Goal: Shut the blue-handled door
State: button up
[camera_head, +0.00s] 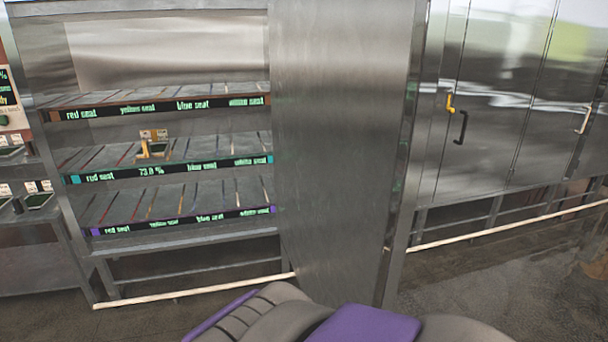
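No blue handle shows in this view. A steel cabinet on the right has closed-looking doors (500,100) with a yellow handle (450,104), a black handle (461,128) and a white handle (584,121). A wide, plain steel panel (340,130) stands upright between the shelf rack and this cabinet. I cannot tell whether it is an open door or a side wall. My gripper is not in view; only grey and purple parts of my own body show at the bottom edge.
A shelf rack (182,234) with labelled tiers stands at the left, with a small yellow-and-tan item (152,146) on its middle tier. Pale rails (190,290) run low along the rack and cabinet. The concrete floor (490,295) at the lower right is clear.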

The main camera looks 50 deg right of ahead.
aim_at(353, 84)
jog(key=k+l, duration=0.1)
jog(key=l, duration=0.35)
jog(key=k+l, duration=0.1)
jog(key=l, duration=0.35)
jog(key=k+l, duration=0.1)
jog(key=l, duration=0.35)
jog(key=k+l, duration=0.15)
jog(key=l, duration=0.3)
jog(key=k+l+z, duration=0.1)
jog(key=l, duration=0.35)
jog(key=i+l, duration=0.1)
jog(key=l, duration=0.25)
jog(key=i+l, duration=0.15)
jog(key=l, duration=0.25)
jog(key=i+l, duration=0.1)
jog(key=l, duration=0.25)
